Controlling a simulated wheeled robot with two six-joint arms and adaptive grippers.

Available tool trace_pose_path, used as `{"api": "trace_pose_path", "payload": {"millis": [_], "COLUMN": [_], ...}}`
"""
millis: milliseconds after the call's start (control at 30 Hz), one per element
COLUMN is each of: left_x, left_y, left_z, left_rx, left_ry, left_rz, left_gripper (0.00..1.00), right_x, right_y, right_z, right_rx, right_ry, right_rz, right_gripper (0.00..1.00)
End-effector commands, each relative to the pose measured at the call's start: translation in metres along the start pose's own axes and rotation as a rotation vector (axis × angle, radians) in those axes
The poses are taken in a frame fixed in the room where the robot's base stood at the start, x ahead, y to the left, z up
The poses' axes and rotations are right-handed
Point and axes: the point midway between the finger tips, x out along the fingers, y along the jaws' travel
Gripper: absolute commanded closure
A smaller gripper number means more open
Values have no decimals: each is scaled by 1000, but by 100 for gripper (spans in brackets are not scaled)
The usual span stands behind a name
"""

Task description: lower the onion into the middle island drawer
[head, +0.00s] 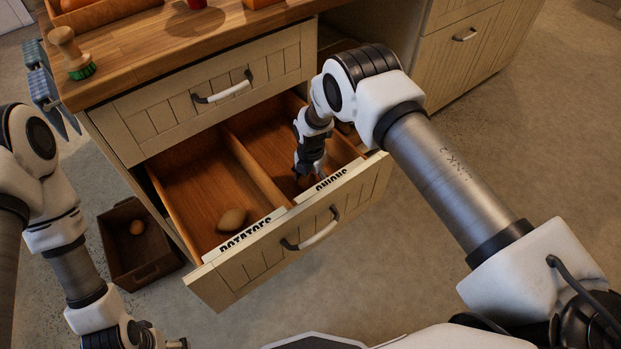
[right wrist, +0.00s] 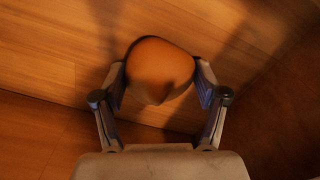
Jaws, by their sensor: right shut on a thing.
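The middle island drawer (head: 320,212) is pulled open and split by a divider (head: 252,168) into a side labelled POTATOES and a side labelled ONIONS. My right gripper (head: 306,178) reaches down inside the ONIONS compartment. In the right wrist view, its fingers (right wrist: 164,90) are shut on the orange-brown onion (right wrist: 160,68), with wood boards behind it. The gripper hides most of the onion in the head view, and I cannot tell whether it touches the drawer floor. My left gripper (head: 165,342) is at the bottom left, partly cut off, its fingers unclear.
A brown potato (head: 232,219) lies in the POTATOES compartment. The closed upper drawer (head: 190,108) sits above. A brush (head: 72,52) stands on the worktop (head: 150,62).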

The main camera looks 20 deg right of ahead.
Motion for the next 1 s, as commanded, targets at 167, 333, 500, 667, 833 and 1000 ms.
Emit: {"api": "trace_pose_path", "payload": {"millis": [167, 333, 500, 667, 833, 1000], "left_x": [0, 0, 0, 0, 0, 0], "left_y": [0, 0, 0, 0, 0, 0], "left_z": [0, 0, 0, 0, 0, 0], "left_rx": [0, 0, 0, 0, 0, 0], "left_ry": [0, 0, 0, 0, 0, 0], "left_rz": [0, 0, 0, 0, 0, 0], "left_gripper": [15, 15, 15, 15, 15, 15], "right_x": [0, 0, -3, -26, -71, -106], "right_y": [0, 0, 0, 1, 1, 0], "right_z": [0, 0, 0, 1, 1, 0], "right_rx": [0, 0, 0, 1, 0, 0], "right_ry": [0, 0, 0, -2, -2, -1], "right_rz": [0, 0, 0, 2, 2, 0], "right_gripper": [0, 0, 0, 0, 0, 0]}}
